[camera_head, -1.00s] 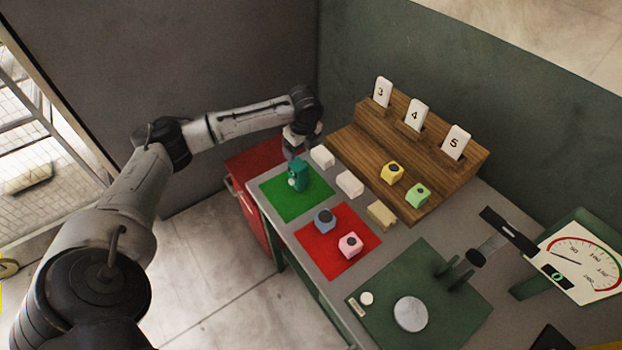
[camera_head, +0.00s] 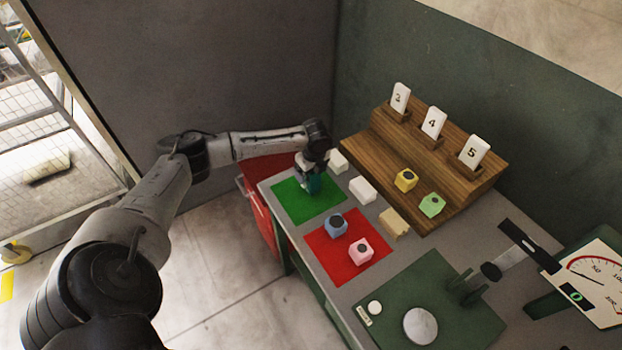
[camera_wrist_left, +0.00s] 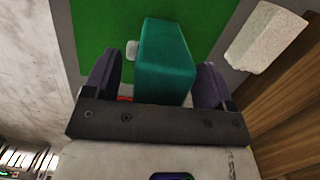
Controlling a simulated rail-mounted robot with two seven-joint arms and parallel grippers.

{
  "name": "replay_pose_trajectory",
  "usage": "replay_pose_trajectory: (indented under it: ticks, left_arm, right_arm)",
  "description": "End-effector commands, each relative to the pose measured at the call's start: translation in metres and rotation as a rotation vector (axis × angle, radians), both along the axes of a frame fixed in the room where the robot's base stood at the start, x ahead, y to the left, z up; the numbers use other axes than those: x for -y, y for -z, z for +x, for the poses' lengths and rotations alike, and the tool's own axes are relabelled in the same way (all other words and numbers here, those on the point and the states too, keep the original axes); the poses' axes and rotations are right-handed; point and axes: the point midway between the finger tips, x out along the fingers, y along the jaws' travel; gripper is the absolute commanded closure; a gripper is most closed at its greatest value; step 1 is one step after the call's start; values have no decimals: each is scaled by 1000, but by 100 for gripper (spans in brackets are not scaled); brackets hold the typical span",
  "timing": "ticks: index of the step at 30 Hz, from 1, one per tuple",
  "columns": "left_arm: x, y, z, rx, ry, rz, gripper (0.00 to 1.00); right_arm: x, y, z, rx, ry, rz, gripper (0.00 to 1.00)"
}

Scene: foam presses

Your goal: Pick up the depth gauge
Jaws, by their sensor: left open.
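The depth gauge, which I take to be the teal block-like body (camera_head: 314,185), stands on the green mat (camera_head: 291,203) at the table's far left corner. My left gripper (camera_head: 307,171) is over it and hides part of it. In the left wrist view the teal body (camera_wrist_left: 166,52) lies between the two dark fingers of the left gripper (camera_wrist_left: 160,68). The fingers are open, with a gap visible on both sides. A small pale knob sticks out of its left side. My right gripper is not in view.
White foam blocks (camera_head: 362,189) stand close to the right of the green mat. A red mat (camera_head: 328,257) holds a blue and a pink cube. A stepped wooden rack (camera_head: 455,186) with numbered cards stands behind. A press stand (camera_head: 395,320) and dial (camera_head: 590,285) are at right.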

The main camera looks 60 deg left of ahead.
Motion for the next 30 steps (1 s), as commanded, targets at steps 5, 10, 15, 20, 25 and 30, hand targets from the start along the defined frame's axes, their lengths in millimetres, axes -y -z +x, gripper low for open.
replay_pose_trajectory:
  ticks: [5,10,15,20,25,30]
  left_arm:
    - [-2,13,0,1,0,1,22]
    - [-2,13,0,1,0,1,22]
    - [-2,13,0,1,0,0,39]
    - [-2,13,0,1,0,0,54]
    - [-2,13,0,1,0,0,70]
    - [-2,13,0,2,0,0,80]
  right_arm:
    - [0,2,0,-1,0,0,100]
    - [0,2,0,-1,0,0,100]
    - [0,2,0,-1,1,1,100]
    - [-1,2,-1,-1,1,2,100]
    - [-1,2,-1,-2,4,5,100]
    - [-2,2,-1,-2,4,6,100]
